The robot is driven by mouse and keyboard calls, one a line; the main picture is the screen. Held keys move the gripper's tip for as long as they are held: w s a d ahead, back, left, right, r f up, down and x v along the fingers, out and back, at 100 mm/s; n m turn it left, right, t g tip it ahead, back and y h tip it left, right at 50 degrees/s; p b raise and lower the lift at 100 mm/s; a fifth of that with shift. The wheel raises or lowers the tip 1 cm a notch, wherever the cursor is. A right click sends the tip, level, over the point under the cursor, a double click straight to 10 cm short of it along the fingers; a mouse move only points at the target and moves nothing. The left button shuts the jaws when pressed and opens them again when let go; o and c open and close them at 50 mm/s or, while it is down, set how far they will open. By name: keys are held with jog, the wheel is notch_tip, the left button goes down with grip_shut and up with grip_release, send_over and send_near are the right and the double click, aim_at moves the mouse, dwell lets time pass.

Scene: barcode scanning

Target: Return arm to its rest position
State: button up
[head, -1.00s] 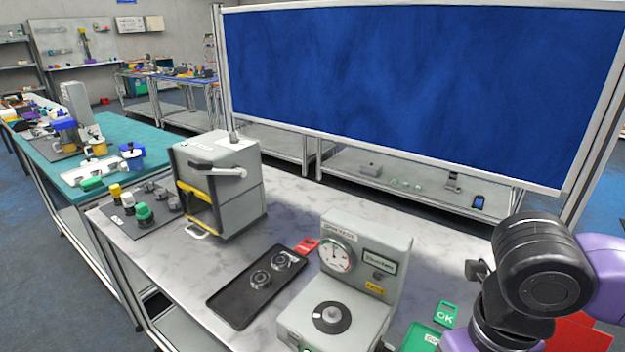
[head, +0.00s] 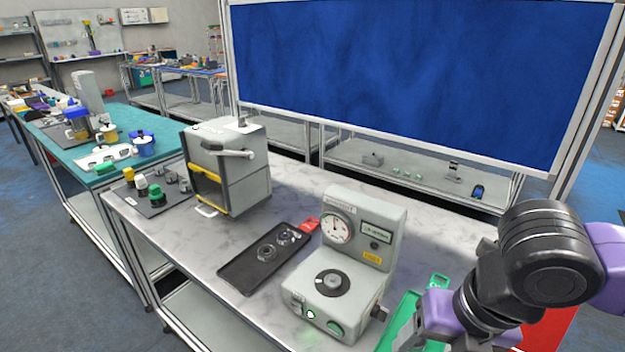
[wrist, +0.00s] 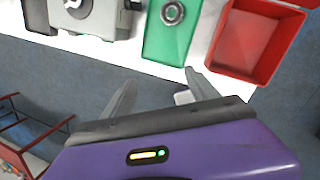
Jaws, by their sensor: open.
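My gripper (wrist: 160,100) shows in the wrist view with its two grey fingers spread apart and nothing between them. It hangs over the front edge of the marble-topped table, above the floor. In the head view my black and purple arm is at the lower right, and the fingers are out of the picture. Beyond the fingers in the wrist view are a green tray (wrist: 152,38) holding a metal ring (wrist: 172,13) and an empty-looking red bin (wrist: 288,52).
A grey gauge tester (head: 352,262) stands on the marble-topped table (head: 300,190). A black tray (head: 240,275) with round metal parts lies left of it. A grey press box (head: 240,180) stands further back. Blue floor (wrist: 285,115) lies in front of the table.

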jog(key=w+a+r+m+t+y, duration=0.3)
jog(key=w+a+r+y, duration=0.15)
jog(key=a+r, duration=0.35)
jog(key=w+a+r+m+t+y, duration=0.3)
jog(key=a+r+y, duration=0.2)
jog(key=a+r, duration=0.3)
notch_tip(320, 180, up, 14)
jog(key=m+t+y, duration=0.5)
jog(key=m+t, duration=0.2)
jog(key=m, duration=0.1)
jog(key=s+d+m+t+h, duration=0.2)
jog(key=d+m+t+h, duration=0.3)
jog(key=d+m+t, duration=0.45)
jog(key=s+d+f+m+g+h, duration=0.1)
jog(key=s+d+f+m+h, duration=0.25)
jog(key=f+m+h, duration=0.4)
jog(key=s+d+f+m+h, duration=0.3)
jog(key=d+f+m+h, duration=0.2)
jog(key=f+m+h, duration=0.25)
jog(key=s+f+n+g+y, duration=0.3)
jog(key=s+f+g, duration=0.6)
jog(key=s+f, duration=1.3)
jog(key=s+n, duration=0.1)
jog(key=s, duration=0.3)
jog(key=shift+d+f+n+y, duration=0.3)
jog(key=shift+d+n+y, duration=0.05)
